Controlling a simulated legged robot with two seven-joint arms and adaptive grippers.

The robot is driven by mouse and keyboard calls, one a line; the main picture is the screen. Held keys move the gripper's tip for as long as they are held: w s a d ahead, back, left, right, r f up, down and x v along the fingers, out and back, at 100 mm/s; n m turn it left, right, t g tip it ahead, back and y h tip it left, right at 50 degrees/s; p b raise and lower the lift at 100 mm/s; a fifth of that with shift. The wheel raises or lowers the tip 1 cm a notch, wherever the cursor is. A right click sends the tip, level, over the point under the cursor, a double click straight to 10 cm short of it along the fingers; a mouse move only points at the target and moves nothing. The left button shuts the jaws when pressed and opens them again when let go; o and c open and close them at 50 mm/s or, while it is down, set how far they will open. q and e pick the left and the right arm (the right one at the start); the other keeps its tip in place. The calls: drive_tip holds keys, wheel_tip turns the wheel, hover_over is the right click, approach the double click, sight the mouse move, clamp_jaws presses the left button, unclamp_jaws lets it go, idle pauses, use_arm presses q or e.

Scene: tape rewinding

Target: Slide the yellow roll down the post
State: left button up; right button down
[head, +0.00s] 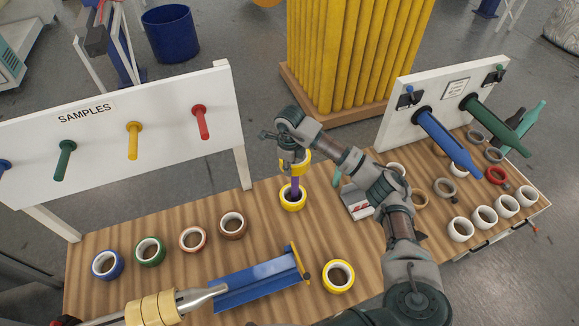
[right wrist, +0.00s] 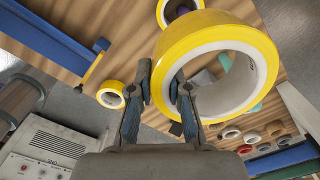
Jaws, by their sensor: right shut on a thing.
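My right gripper (head: 292,156) is shut on a yellow roll (head: 300,163), pinching its wall. In the right wrist view, the gripper (right wrist: 167,88) has one finger inside the ring of this roll (right wrist: 262,55) and the other outside. A purple post (head: 296,184) shows below the held roll. Another yellow roll (head: 292,204) lies on the table around the post's foot; it also shows in the right wrist view (right wrist: 163,17). I cannot tell whether the post's top is inside the held roll. My left gripper is not in view.
A loose yellow roll (head: 338,284) lies near a blue holder (head: 258,284). Several coloured rolls lie at left before the SAMPLES board (head: 100,150). A board with blue and green pegs (head: 445,138) and several white rolls stand at right.

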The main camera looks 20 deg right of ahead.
wheel_tip(320, 180, down, 12)
drive_tip(key=b, duration=0.7)
drive_tip(key=shift+f, duration=0.15)
drive_tip(key=c, duration=1)
unclamp_jaws()
wheel_tip(320, 180, up, 12)
drive_tip(key=shift+f, duration=0.1)
drive_tip(key=shift+w, duration=0.1)
